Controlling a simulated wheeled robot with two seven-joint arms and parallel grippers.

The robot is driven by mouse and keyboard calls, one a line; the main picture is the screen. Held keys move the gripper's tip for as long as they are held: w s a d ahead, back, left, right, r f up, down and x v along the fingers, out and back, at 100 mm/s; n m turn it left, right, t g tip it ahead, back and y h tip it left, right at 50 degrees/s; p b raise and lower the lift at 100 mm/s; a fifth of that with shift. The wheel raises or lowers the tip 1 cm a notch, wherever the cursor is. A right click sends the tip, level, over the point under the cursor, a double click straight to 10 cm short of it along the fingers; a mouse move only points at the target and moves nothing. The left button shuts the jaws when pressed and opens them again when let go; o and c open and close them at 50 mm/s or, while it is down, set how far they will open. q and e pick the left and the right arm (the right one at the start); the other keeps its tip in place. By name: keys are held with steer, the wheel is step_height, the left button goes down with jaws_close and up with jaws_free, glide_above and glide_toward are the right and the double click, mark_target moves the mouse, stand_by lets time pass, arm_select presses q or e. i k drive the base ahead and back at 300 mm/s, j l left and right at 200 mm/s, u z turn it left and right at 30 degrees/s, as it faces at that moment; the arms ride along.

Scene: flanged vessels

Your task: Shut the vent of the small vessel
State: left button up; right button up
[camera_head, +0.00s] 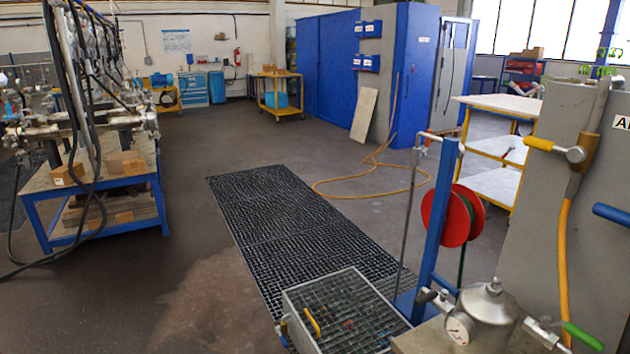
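The small vessel (488,308) appears to be the silver, domed metal vessel at the bottom right, with a small knob on its top. A round pressure gauge (459,329) faces forward on it. A metal fitting (436,298) sticks out on its left side. On its right a fitting leads to a valve with a green lever (583,337), near the bottom edge. I cannot tell which fitting is the vent, or whether it is open. The vessel's lower part is cut off by the frame. Neither of my grippers is in view.
Behind the vessel stands a blue post (435,210) with a red hose reel (448,215). A grey cabinet (530,230) at the right bears a yellow-handled valve (560,150). A grated box (345,312) stands left of the vessel. The floor beyond is mostly clear.

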mark_target(587, 340)
steer(key=z, duration=1.65)
steer(key=i+l+u, duration=0.1)
steer(key=u, duration=0.3)
steer(key=i+l+u, duration=0.15)
steer(key=u, duration=0.25)
steer(key=i+l+u, duration=0.1)
steer(key=u, duration=0.3)
steer(key=l, duration=0.1)
